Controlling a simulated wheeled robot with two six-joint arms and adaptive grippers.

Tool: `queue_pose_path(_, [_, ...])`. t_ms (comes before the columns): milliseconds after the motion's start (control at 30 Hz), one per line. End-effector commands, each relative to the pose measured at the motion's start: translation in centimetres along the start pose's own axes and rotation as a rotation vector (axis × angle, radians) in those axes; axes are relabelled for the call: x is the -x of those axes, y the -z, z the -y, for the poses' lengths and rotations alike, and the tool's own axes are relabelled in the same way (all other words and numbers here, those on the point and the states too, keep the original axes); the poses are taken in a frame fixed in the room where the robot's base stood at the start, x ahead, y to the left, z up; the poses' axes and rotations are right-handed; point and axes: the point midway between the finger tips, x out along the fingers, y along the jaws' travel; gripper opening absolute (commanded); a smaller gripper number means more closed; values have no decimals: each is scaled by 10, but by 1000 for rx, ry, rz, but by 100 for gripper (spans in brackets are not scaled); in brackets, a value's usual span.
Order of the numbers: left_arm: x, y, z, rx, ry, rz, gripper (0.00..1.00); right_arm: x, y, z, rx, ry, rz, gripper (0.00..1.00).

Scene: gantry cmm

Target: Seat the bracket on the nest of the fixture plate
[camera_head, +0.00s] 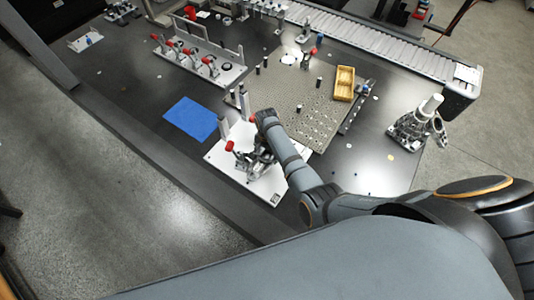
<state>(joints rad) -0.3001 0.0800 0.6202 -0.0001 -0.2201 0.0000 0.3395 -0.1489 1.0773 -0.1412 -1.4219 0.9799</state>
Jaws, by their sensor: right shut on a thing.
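The white fixture plate (225,161) lies on the dark table near its front edge, in the middle of the head view. It carries red-tipped clamps and grey uprights. My right arm reaches over it from the right, and my right gripper (256,165) is low over the plate, among the clamps. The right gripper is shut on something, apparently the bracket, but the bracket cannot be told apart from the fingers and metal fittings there. The nest is hidden by the gripper and arm. My left gripper is not in view.
A blue mat (191,119) lies left of the plate. A perforated grey plate (300,95) with black pins and a yellow tray (344,84) is behind. A clamp rack (205,62), a conveyor (385,44) and a metal device with a white cylinder (415,125) stand around.

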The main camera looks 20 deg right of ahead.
Motion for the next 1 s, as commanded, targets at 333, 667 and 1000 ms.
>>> queue_pose_path(333, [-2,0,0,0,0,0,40,-3,1,1,0,2,-1,13])
queue_pose_path(667, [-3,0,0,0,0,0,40,-3,0,0,0,1,-1,95])
queue_pose_path(1000, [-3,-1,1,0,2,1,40,8,0,1,0,2,-1,95])
